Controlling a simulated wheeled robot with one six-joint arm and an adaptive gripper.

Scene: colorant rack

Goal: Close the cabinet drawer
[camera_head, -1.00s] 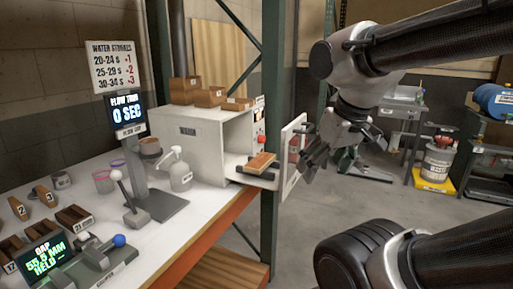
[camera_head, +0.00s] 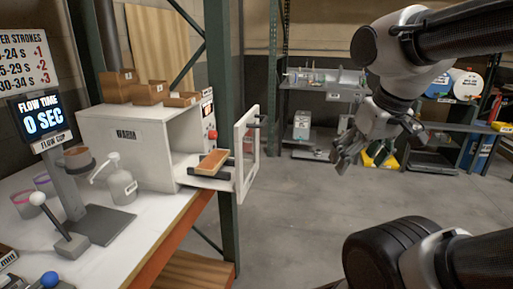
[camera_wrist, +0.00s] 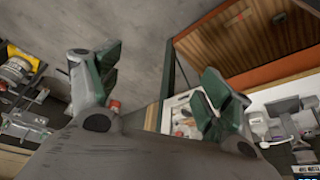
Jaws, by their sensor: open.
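The white cabinet (camera_head: 140,150), with a label on its front, stands on the bench in the head view. Its drawer (camera_head: 190,178) sticks out to the right and carries a brown wooden block (camera_head: 212,163). A white framed panel (camera_head: 246,150) stands upright at the drawer's outer end. My gripper (camera_head: 345,158) is open and empty, in the air to the right of this panel and clear of it. In the wrist view the two green-padded fingers (camera_wrist: 158,88) are spread apart. A white framed part shows between them, partly hidden; I cannot tell which part it is.
A green rack post (camera_head: 222,120) stands beside the cabinet. The white bench top (camera_head: 150,225) holds a pump bottle (camera_head: 118,182) and a flow-time display (camera_head: 42,112). Wooden boxes (camera_head: 150,92) sit on the cabinet. Grey floor (camera_head: 290,220) lies open to the right.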

